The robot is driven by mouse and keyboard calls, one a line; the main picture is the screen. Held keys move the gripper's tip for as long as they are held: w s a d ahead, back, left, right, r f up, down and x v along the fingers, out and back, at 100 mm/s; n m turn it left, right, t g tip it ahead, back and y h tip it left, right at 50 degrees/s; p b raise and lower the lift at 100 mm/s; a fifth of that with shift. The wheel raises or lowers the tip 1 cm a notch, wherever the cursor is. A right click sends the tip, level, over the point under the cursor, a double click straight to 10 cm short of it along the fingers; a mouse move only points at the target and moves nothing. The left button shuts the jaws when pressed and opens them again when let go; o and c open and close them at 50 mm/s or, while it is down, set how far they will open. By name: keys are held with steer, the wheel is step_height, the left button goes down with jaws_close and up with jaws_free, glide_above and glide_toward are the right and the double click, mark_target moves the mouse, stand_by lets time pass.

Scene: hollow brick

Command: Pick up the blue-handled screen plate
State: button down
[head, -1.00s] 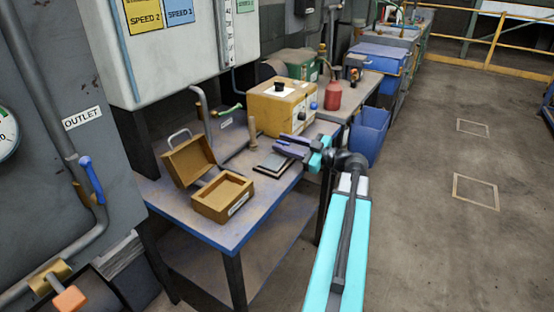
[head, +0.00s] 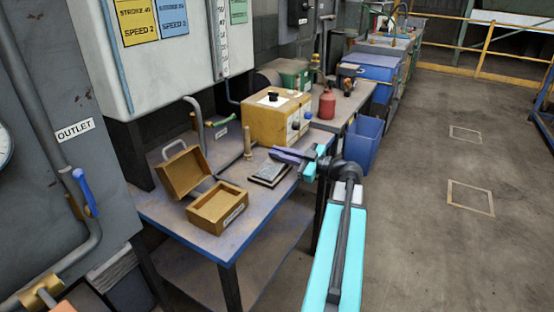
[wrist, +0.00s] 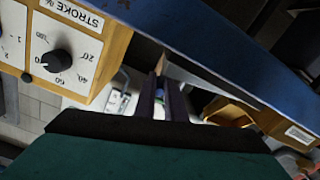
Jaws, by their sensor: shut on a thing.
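Whether the plate is clear of the bench top is hard to tell.
The blue-edged bench (head: 225,245) also holds an open brown box (head: 217,208), an upright wooden peg (head: 248,143) and a yellow control box (head: 276,115) close behind the gripper. A blue bin (head: 363,142) stands right of the bench. The floor at right is open.

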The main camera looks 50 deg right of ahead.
steer(key=shift+r, duration=0.1)
steer(key=shift+r, duration=1.2)
steer(key=s+a, duration=0.1)
steer(key=s, duration=0.1)
steer(key=s+a+b, duration=0.1)
steer(key=s, duration=0.2)
steer(key=s+a+r, duration=0.1)
steer(key=s, duration=0.1)
steer(key=shift+s+a+r, duration=0.1)
steer(key=shift+s+a, duration=0.05)
steer(key=shift+s, duration=0.1)
steer(key=shift+s+b, duration=0.15)
steer(key=shift+b, duration=0.8)
steer(key=shift+s+a+b, duration=0.1)
steer(key=shift+b, duration=0.25)
steer(key=shift+s+a+b, duration=0.1)
steer(key=shift+s+b, duration=0.15)
steer(key=shift+b, duration=0.65)
steer(key=s+a+r+b, duration=0.1)
steer(key=s+a+b, duration=0.2)
steer(key=b, duration=0.9)
steer(key=shift+s+b, duration=0.35)
steer(key=shift+s, duration=1.1)
